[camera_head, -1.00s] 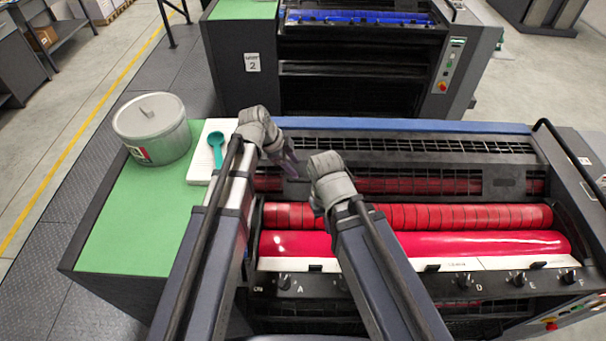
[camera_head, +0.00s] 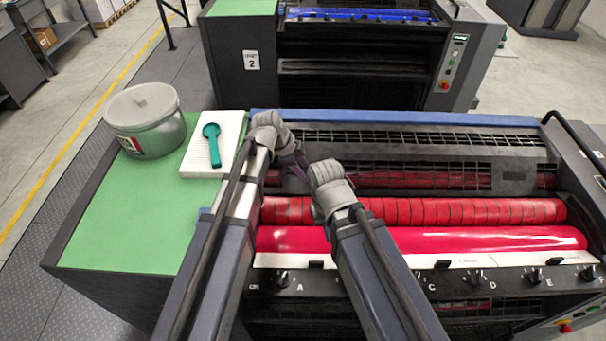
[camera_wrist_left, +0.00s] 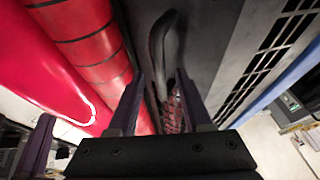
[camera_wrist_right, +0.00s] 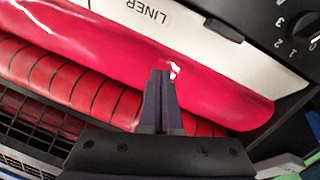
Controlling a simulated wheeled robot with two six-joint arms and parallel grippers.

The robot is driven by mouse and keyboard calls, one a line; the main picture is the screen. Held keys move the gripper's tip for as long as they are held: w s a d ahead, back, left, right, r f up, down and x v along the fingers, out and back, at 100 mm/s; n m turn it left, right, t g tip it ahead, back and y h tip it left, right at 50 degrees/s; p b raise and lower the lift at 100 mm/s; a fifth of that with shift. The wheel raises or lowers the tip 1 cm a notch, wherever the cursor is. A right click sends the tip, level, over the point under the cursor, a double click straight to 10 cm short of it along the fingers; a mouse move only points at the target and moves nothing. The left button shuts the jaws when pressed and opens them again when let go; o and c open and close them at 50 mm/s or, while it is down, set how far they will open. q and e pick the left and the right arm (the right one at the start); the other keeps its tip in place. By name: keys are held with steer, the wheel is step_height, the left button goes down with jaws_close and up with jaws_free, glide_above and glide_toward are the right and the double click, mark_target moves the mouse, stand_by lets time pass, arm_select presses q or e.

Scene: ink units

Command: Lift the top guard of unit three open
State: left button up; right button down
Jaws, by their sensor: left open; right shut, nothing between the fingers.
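The near unit has a dark grille top guard (camera_head: 400,150), which lies low across its rear part, with red showing through its front slots. My left gripper (camera_head: 293,160) is at the guard's left end. In the left wrist view my left gripper (camera_wrist_left: 160,100) is open, and a dark curved handle (camera_wrist_left: 162,50) on a grey panel lies ahead, in line with the gap between the fingers. I cannot tell whether they touch it. My right gripper (camera_wrist_right: 161,75) is shut and empty above the smooth red roller (camera_wrist_right: 215,95). Its fingers are hidden in the head view.
A banded red roller (camera_head: 440,211) lies in front of the guard. A row of knobs (camera_head: 478,281) runs along the front edge. At left, an ink can (camera_head: 143,122) and a white pad (camera_head: 195,160) with a teal scoop (camera_head: 212,145) sit on the green top (camera_head: 130,220). Unit 2 (camera_head: 235,70) stands behind.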

arm_select(q)
jaws_close()
stand_by(0.4)
stand_by(1.1)
